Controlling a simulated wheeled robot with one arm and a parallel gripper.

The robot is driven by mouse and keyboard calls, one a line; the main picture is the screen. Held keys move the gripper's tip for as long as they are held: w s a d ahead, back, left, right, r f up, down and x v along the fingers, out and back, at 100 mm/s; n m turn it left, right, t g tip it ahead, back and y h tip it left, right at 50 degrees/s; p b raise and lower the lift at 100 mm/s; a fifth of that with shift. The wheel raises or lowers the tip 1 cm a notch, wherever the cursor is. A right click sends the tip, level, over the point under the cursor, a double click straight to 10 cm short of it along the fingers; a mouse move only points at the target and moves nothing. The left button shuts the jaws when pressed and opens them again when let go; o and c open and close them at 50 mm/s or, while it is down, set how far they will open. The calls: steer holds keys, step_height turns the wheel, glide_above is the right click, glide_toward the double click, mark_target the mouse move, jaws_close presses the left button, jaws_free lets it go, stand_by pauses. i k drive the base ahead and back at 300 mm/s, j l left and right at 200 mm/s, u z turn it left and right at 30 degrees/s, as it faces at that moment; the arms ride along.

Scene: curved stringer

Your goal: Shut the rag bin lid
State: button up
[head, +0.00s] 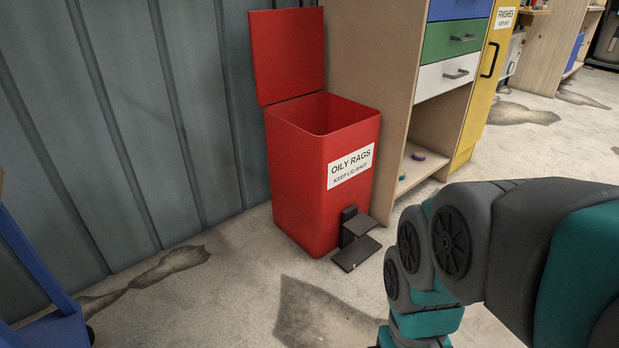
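The red rag bin (304,185) stands on the floor against the grey wall, with a white "OILY RAGS KEEP LID SHUT" label (351,166) on its front. Its red lid (288,54) is open and stands nearly upright at the back. The bin's opening faces up; its bottom is hidden. A black pedal (357,245) sits low at the bin's front. My arm comes in from the lower right, in front of the bin and apart from it. My gripper is outside the picture.
A wooden cabinet (356,60) with blue, green and white drawers stands close to the bin's right. A yellow cabinet (482,95) is beyond it. A blue frame (45,265) is at the lower left. The stained concrete floor before the bin is clear.

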mark_target(288, 44)
steer(key=i+j, duration=0.3)
steer(key=i, duration=0.15)
steer(key=i+j, duration=0.35)
steer(key=i, duration=0.1)
